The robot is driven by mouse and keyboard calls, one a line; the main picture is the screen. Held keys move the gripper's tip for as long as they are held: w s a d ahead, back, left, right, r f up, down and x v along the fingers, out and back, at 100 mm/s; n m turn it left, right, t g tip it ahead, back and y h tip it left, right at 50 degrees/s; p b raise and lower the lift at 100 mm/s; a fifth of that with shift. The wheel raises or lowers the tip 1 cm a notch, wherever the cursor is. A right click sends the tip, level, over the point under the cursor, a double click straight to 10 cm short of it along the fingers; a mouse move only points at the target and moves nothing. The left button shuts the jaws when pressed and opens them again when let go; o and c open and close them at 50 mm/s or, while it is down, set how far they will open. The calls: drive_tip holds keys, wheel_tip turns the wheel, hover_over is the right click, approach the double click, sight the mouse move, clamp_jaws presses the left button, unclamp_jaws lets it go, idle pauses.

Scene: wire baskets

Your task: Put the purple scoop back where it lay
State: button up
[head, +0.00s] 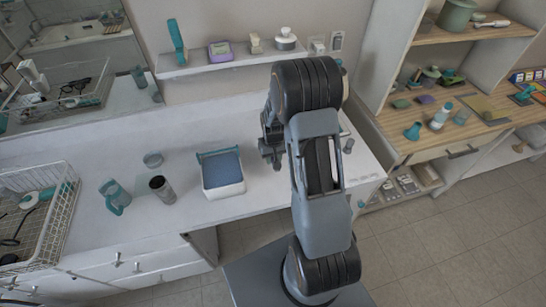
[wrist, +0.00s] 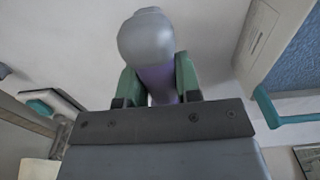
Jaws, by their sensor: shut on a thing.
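My gripper (head: 272,152) is low over the white counter (head: 262,200), just right of a white box with a blue inside. In the wrist view, the green fingers of my gripper (wrist: 157,82) are shut on a smooth, rounded grey thing with a purple tint, taken to be the purple scoop (wrist: 152,45). Its rounded end sticks out past the fingers, and its lower part is hidden behind the gripper body. In the head view I cannot make out the scoop; my arm covers much of that area.
The white box (head: 224,191) stands close to my gripper's left. Further left are a dark cup (head: 162,191), a teal jug (head: 115,195), a clear glass (head: 153,160) and a wire basket (head: 62,215). A wall shelf (head: 215,64) holds several items. The counter's front middle is clear.

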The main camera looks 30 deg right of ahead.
sight(273, 173)
drive_tip(key=shift+f+b, duration=2.8)
drive_tip(key=shift+f, duration=0.6)
drive_tip(key=shift+f+b, duration=0.65)
drive_tip(key=shift+b, duration=0.15)
drive_tip(key=o, duration=1)
drive_tip(key=shift+r, duration=0.25)
drive_tip(key=shift+r+p, duration=2.75)
drive_tip(key=shift+r, duration=1.05)
